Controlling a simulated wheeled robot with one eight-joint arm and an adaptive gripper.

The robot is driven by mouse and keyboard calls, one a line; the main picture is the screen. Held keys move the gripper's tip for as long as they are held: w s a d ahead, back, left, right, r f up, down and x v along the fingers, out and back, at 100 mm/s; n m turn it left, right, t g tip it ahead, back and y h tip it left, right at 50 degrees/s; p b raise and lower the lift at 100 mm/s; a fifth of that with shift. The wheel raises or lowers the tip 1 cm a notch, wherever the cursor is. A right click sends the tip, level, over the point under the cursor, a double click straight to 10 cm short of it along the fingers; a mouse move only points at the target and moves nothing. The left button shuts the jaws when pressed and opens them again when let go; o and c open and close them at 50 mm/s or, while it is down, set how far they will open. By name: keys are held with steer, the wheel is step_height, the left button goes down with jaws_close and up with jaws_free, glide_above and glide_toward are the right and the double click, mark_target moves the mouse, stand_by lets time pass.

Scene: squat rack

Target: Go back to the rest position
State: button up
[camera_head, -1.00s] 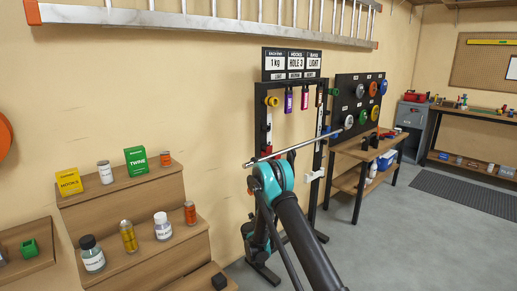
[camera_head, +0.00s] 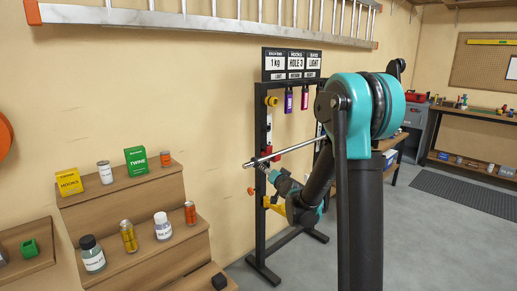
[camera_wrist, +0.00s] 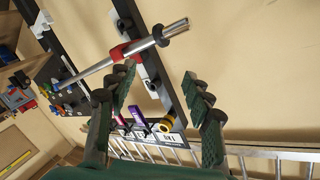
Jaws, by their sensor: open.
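The squat rack (camera_head: 262,225) stands against the wall, with a silver bar (camera_head: 252,163) lying across it. In the wrist view the bar (camera_wrist: 95,70) runs diagonally past a red hook (camera_wrist: 133,47) on the upright and appears to rest in it. My gripper (camera_head: 266,170) is low at the rack's front, just below the near end of the bar. In the wrist view my gripper (camera_wrist: 160,85) has its two green-padded fingers spread wide with nothing between them. My raised arm hides the rack's right upright and part of the bar.
A yellow hook (camera_head: 278,208) sits on the left upright beside my wrist. Purple bands (camera_head: 289,104) hang under the sign (camera_head: 291,64). Stepped wooden shelves (camera_head: 160,187) with bottles and boxes stand at the left. A ladder (camera_head: 215,26) hangs above.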

steer(key=s+d+f+n+g+h, duration=0.1)
steer(key=s+d+f+g, duration=0.2)
steer(key=s, duration=1)
steer(key=s+d+f+n+g+h, duration=0.1)
steer(key=s+d+f+g, duration=0.3)
steer(key=s, duration=0.9)
steer(key=s+d+f+n+g+h, duration=0.2)
steer(key=s+d+f+g, duration=0.2)
steer(key=s, duration=0.9)
steer(key=d+f, duration=0.3)
steer(key=f, duration=0.1)
steer(key=shift+s+d+f+h, duration=0.15)
steer(key=shift+s+d+h, duration=0.1)
steer(key=shift+h, duration=0.15)
